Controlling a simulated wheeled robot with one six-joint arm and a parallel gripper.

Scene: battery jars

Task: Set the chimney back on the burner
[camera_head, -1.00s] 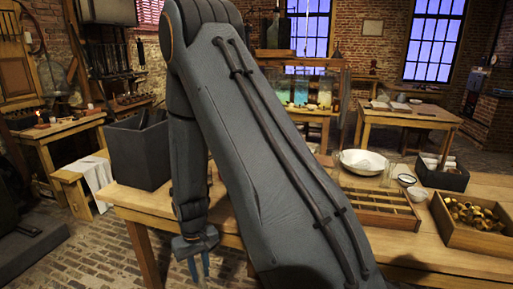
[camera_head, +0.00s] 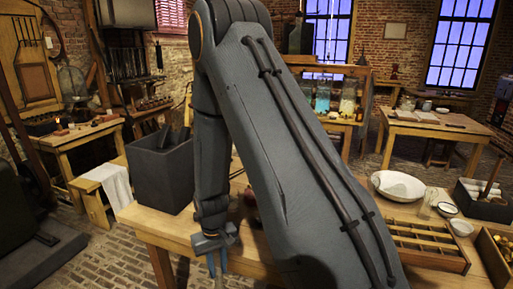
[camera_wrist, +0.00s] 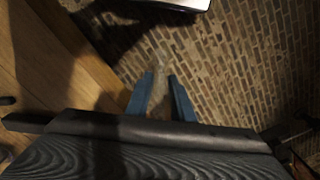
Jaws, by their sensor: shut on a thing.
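My gripper (camera_head: 218,264) hangs low beside the near left edge of the wooden workbench (camera_head: 165,222), pointing down. In the wrist view its two blue fingers (camera_wrist: 161,92) are closed around a faint, clear glass piece, which looks like the chimney (camera_wrist: 160,66). The glass is dim, and its lower end is over brick floor. The burner cannot be made out for sure; my arm hides much of the bench.
A dark grey box (camera_head: 160,172) stands on the bench's left end. A divided wooden tray (camera_head: 425,245), a white bowl (camera_head: 397,186) and a dark caddy (camera_head: 484,203) are on the right. A stool (camera_head: 92,205) with a white cloth stands left. Brick floor is open in front.

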